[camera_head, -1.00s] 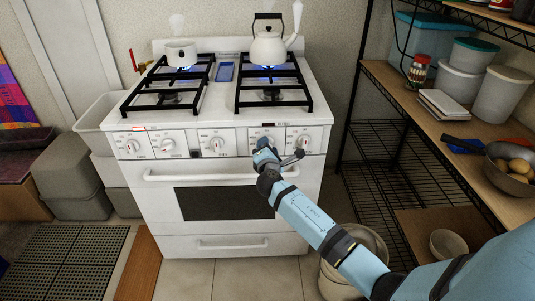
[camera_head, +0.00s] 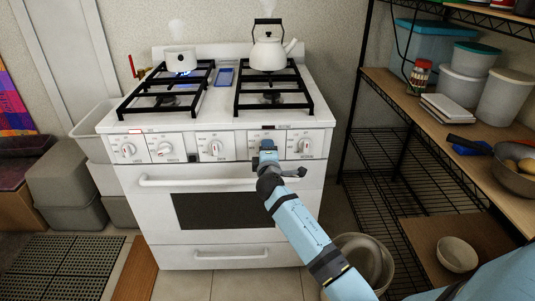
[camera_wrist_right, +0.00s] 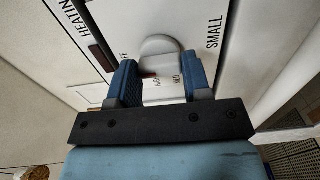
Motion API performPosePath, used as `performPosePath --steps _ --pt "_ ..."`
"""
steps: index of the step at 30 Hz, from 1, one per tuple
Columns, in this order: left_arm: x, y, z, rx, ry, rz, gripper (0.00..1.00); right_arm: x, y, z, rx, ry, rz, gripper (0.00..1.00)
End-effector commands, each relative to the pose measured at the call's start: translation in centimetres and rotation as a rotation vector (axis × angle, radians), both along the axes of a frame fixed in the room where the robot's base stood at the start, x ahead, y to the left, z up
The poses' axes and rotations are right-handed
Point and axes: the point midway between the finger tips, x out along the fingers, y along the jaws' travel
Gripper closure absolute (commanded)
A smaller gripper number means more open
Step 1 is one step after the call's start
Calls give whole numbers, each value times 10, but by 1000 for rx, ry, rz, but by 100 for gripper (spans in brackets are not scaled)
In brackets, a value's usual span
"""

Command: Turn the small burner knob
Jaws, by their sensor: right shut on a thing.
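The small burner knob (camera_wrist_right: 158,46) is a white round dial on the stove's front panel, beside the printed word SMALL in the right wrist view. My right gripper (camera_wrist_right: 165,72) is shut on it, with a blue finger on each side. A red mark shows at the knob's lower left. In the head view my right gripper (camera_head: 267,149) reaches the panel of the white stove (camera_head: 230,255) and mostly covers this knob. Another knob (camera_head: 305,146) is just to its right. My left gripper is not in view.
A white kettle (camera_head: 268,52) stands on the back right burner, with no flame visible under it. A white pot (camera_head: 180,60) stands on the back left burner over a blue flame. The oven handle (camera_head: 165,181) juts out below the panel. A shelf (camera_head: 400,95) stands at right.

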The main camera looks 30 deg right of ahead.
Motion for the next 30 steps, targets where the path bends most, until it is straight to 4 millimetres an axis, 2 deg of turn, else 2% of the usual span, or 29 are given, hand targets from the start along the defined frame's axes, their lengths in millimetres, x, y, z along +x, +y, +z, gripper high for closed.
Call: performPosePath --steps 12,13,16,25,30 --pt "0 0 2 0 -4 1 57 0 1 -1 11 -3 1 79" --pt "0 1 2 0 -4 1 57 0 1 -1 11 -3 1 53" --pt "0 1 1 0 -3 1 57 0 1 -1 10 -4 1 30" --pt "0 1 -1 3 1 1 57 -1 1 0 8 -4 1 30" --pt "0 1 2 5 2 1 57 -16 10 0 9 -2 1 30"
